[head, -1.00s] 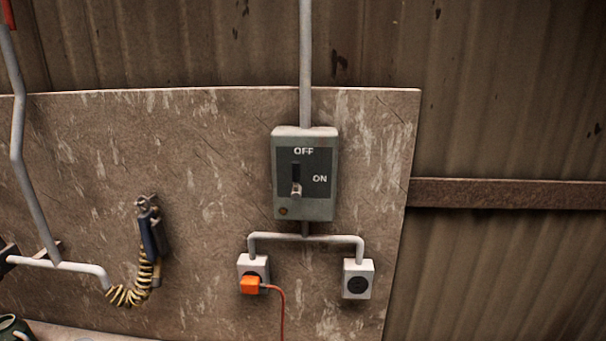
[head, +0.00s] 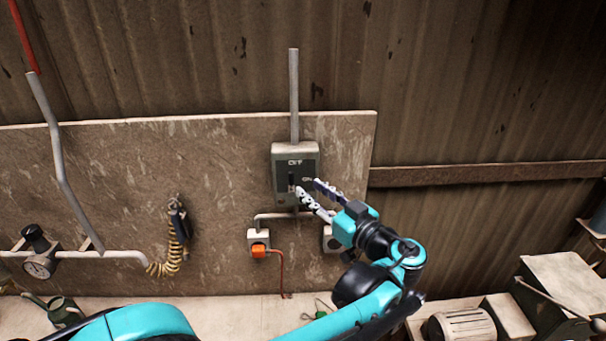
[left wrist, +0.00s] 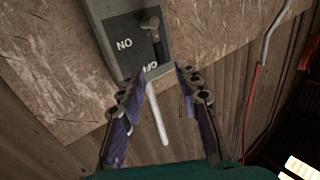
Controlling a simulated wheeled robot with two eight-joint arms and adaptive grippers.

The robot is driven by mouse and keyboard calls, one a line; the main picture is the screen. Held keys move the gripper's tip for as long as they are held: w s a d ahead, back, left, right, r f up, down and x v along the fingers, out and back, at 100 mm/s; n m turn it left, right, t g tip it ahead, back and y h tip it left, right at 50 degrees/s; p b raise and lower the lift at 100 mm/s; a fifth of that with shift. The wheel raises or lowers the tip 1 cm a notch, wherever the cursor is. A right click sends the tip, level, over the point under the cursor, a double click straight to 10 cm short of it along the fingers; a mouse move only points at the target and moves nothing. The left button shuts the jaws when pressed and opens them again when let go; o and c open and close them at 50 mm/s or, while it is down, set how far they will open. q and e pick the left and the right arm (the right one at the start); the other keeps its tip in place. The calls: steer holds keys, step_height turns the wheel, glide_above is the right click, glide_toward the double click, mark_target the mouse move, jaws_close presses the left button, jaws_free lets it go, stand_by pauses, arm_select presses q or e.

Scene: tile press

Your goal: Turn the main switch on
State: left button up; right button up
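The main switch is a grey-green box (head: 283,150) on the wall board, with a dark panel marked OFF at the top and ON at the right. In the left wrist view the box (left wrist: 103,8) is upside down, with the lever knob (left wrist: 150,22) beyond the fingertips. My left gripper (head: 308,187) is open and empty, in front of the box's lower right in the head view; its fingers (left wrist: 160,76) are spread in the left wrist view. My right gripper is out of view.
Below the box are a socket with an orange plug (head: 259,251) and a second socket (head: 328,240) partly behind my gripper. A coiled yellow hose (head: 174,256) hangs at left. A pipe (head: 294,95) rises above the box. Machine parts (head: 464,325) stand lower right.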

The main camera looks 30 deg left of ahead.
mark_target(293, 177)
arm_select(q)
steer(key=x, duration=0.6)
steer(key=shift+w+a+p, duration=0.1)
steer(key=shift+a+p, duration=0.15)
steer(key=shift+p, duration=0.05)
jaws_close()
